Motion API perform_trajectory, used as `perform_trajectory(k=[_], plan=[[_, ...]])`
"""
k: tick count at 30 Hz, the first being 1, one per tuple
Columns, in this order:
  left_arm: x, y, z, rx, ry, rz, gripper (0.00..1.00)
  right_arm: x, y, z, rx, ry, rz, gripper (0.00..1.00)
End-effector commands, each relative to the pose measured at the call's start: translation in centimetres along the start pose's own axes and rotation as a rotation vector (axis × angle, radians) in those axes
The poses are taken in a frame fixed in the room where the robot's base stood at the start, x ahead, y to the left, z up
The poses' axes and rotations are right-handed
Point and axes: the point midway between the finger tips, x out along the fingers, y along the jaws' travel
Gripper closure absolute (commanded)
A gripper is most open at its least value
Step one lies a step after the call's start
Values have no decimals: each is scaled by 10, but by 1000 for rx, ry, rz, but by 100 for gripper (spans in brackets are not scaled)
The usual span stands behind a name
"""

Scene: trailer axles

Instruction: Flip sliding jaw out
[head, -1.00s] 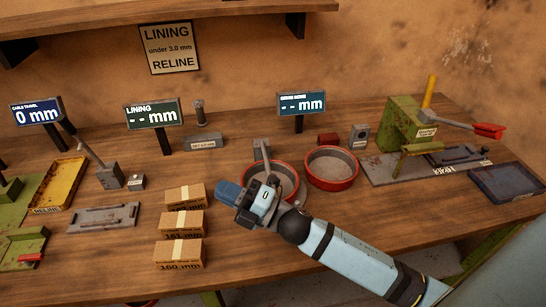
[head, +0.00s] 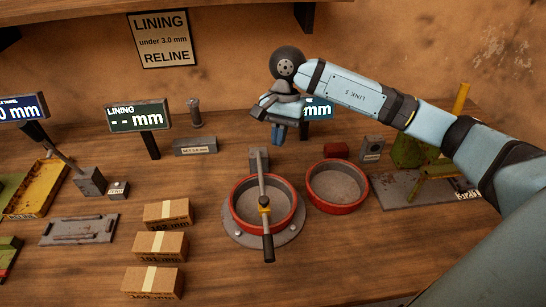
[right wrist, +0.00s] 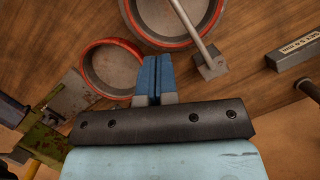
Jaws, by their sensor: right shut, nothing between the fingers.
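A grey metal bar (head: 262,182) lies across the left red-rimmed drum (head: 235,212), from a grey block (head: 259,160) at the back to a black handle (head: 268,247) at the front. My right gripper (head: 279,134), with blue fingers, is shut and empty, raised behind and above the drum. In the right wrist view its fingers (right wrist: 153,75) are together, with the bar and drum beyond them. My left gripper is out of view.
A second red-rimmed drum (head: 338,205) stands to the right. Several cardboard boxes (head: 160,246) stand front left. Behind is a LINING display (head: 138,117); my right gripper partly hides another display (head: 318,110). The table front is clear around the handle.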

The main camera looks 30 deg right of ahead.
Motion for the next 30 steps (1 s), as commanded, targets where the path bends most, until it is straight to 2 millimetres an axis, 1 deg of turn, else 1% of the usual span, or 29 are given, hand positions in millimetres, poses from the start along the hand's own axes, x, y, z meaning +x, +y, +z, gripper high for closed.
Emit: perform_trajectory(k=[5, 9, 14, 15, 16, 21, 25, 30], plan=[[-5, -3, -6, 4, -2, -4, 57, 31, 0, 2, 1, -8, 3, 100], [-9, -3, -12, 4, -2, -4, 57, 62, 0, 3, 1, -10, 2, 100], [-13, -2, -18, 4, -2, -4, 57, 94, 0, 4, 1, -10, 1, 100], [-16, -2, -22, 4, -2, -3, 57, 94, -1, 12, -2, -9, -2, 100], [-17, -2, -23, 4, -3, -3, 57, 96, 0, 17, -2, -9, -2, 100], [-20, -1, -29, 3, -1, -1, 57, 106, 0, 33, 0, -8, -2, 100], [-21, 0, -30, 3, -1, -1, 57, 110, -1, 37, 1, -7, -3, 100], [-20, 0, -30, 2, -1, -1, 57, 111, -1, 38, 1, -6, -3, 100]])
